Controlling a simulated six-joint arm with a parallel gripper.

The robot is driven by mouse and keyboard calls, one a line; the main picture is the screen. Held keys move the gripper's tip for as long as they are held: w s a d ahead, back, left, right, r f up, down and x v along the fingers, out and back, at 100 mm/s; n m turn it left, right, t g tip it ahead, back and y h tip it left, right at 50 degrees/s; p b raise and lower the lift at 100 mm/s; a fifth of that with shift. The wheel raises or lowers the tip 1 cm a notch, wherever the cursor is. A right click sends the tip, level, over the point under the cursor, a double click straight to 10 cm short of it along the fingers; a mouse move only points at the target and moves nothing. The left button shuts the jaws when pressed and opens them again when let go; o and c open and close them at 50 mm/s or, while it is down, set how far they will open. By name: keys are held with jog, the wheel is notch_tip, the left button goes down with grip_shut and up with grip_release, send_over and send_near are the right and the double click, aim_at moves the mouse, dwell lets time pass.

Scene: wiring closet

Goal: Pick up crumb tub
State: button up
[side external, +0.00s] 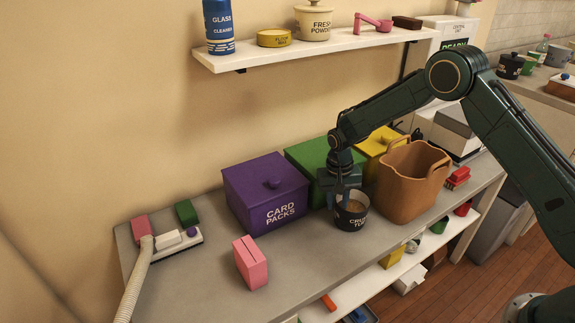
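The crumb tub (351,217) is a small dark round tub with light lettering and brownish contents. It stands upright on the grey counter, just left of the brown two-handled basket. My gripper (339,199) points down at the tub's left and back rim. Its fingers overlap the rim in this view, and I cannot tell whether they touch it or how far apart they are.
A purple card packs box (266,192), a green box (306,155) and a yellow box (378,141) stand behind. The brown basket (408,184) is close on the right. A pink box (250,263) stands front left. The counter (315,250) in front of the tub is clear.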

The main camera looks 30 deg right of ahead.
aim_at(335, 217)
jog(key=shift+s+f, duration=0.15)
jog(key=shift+f, duration=2.05)
grip_shut()
